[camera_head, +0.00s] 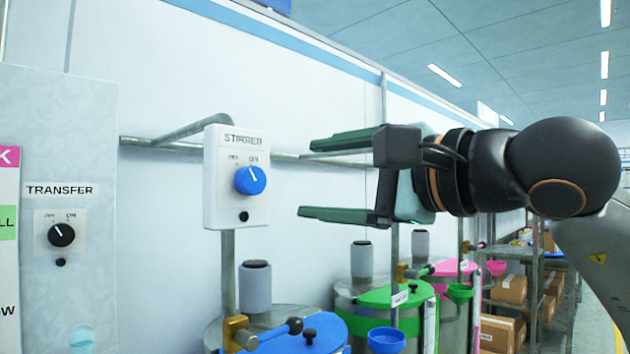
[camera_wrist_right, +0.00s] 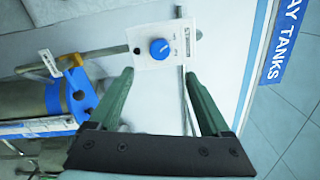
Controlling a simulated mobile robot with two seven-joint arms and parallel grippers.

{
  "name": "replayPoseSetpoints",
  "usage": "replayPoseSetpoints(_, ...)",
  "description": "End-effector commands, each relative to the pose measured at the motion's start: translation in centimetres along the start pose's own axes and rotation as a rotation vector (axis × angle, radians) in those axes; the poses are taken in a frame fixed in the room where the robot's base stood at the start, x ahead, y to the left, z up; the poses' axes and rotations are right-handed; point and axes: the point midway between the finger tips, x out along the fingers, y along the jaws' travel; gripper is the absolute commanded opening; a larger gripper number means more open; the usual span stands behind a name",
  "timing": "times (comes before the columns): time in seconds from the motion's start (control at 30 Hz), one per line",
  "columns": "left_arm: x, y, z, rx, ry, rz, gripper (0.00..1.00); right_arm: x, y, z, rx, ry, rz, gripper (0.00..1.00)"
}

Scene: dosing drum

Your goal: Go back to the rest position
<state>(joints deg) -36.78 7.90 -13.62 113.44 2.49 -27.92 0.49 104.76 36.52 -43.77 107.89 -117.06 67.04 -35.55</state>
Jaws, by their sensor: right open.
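My right gripper (camera_head: 306,180) reaches in from the right in the head view. Its two green fingers are spread apart, one above the other, with nothing between them. It is to the right of the white STIRRER box (camera_head: 225,205), apart from it. The box carries a blue knob (camera_head: 250,180) whose white mark points up and slightly left. In the right wrist view, the open gripper (camera_wrist_right: 158,80) faces the box, and the blue knob (camera_wrist_right: 159,48) shows beyond the fingertips. My left gripper is not in view.
A TRANSFER panel with a black knob (camera_head: 61,235) stands at the left. Drums with a blue lid (camera_head: 310,343), a green lid (camera_head: 385,296) and a pink lid (camera_head: 455,267) stand below. A wall rail (camera_head: 285,157) runs behind the box. Shelves with cardboard boxes (camera_head: 510,289) stand at the right.

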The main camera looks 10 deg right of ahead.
Motion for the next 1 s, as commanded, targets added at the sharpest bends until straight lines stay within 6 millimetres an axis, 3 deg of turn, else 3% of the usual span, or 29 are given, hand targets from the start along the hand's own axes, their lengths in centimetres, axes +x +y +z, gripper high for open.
replayPoseSetpoints(0.37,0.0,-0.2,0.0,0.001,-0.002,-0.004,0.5,0.2,0.2,0.0,0.008,-0.007,0.007,0.82)
replayPoseSetpoints(0.47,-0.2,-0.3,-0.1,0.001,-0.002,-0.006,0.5,1.1,1.7,0.2,0.063,-0.051,0.05,0.82)
replayPoseSetpoints(0.53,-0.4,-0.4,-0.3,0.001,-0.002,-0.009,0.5,2.3,3.8,0.7,0.147,-0.114,0.109,0.82)
replayPoseSetpoints(0.8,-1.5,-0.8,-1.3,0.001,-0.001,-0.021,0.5,5.0,12.5,3.5,0.737,-0.442,0.377,0.82)
replayPoseSetpoints(1.0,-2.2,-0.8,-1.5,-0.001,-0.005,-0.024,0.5,5.2,15.9,3.7,1.28,-0.62,0.495,0.82)
